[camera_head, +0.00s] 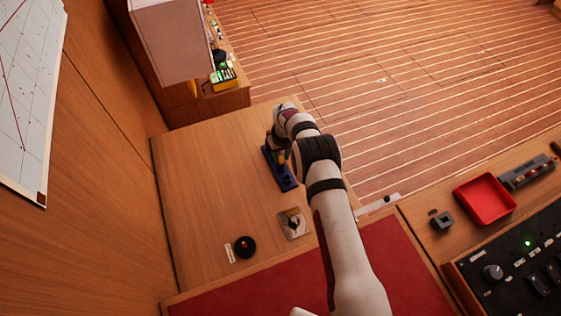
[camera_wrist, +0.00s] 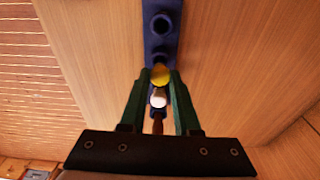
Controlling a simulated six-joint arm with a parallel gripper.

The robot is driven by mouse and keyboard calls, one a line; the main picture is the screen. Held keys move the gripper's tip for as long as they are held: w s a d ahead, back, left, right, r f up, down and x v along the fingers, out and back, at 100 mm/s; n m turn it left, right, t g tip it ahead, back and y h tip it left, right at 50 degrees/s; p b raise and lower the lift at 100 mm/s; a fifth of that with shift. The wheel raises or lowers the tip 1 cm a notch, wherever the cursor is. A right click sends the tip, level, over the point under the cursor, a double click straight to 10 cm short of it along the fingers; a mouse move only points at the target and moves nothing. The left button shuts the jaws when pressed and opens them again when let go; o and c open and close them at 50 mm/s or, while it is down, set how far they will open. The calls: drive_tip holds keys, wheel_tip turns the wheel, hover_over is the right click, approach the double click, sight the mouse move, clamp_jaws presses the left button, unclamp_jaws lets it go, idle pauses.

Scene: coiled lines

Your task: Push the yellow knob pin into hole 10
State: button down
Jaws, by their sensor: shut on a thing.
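The yellow knob pin (camera_wrist: 160,74) is between the tips of my gripper (camera_wrist: 160,78) in the wrist view. The green fingers are shut on its knob. The pin's shank and lower end are hidden, so I cannot tell whether it is in a hole. Below it is a blue block (camera_wrist: 162,42) with open round holes in a row; it also shows in the head view (camera_head: 287,182), partly behind my arm. I cannot read any hole numbers. A white knob (camera_wrist: 157,97) and a red-brown piece (camera_wrist: 157,123) line up behind the yellow knob, between the fingers.
The block lies on a wooden table (camera_head: 200,170). A small plate with a knob (camera_head: 293,223) and a black round knob (camera_head: 245,246) are nearer the front. A red tray (camera_head: 485,199) stands at the right. The table left of the block is clear.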

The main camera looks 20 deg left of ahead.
sight(282, 159)
drive_tip(key=shift+r, duration=2.8)
drive_tip(key=s+d+r, duration=0.2)
drive_tip(key=d, duration=0.8)
drive_tip(key=s+d+r, duration=0.1)
drive_tip(key=d, duration=0.9)
drive_tip(key=shift+m, duration=0.3)
drive_tip(key=shift+a+f, duration=0.15)
drive_tip(key=shift+f, duration=1.2)
drive_tip(key=shift+a+f, duration=0.1)
drive_tip(key=shift+f, duration=1.25)
drive_tip(key=shift+f, duration=0.25)
drive_tip(key=shift+f, duration=1.65)
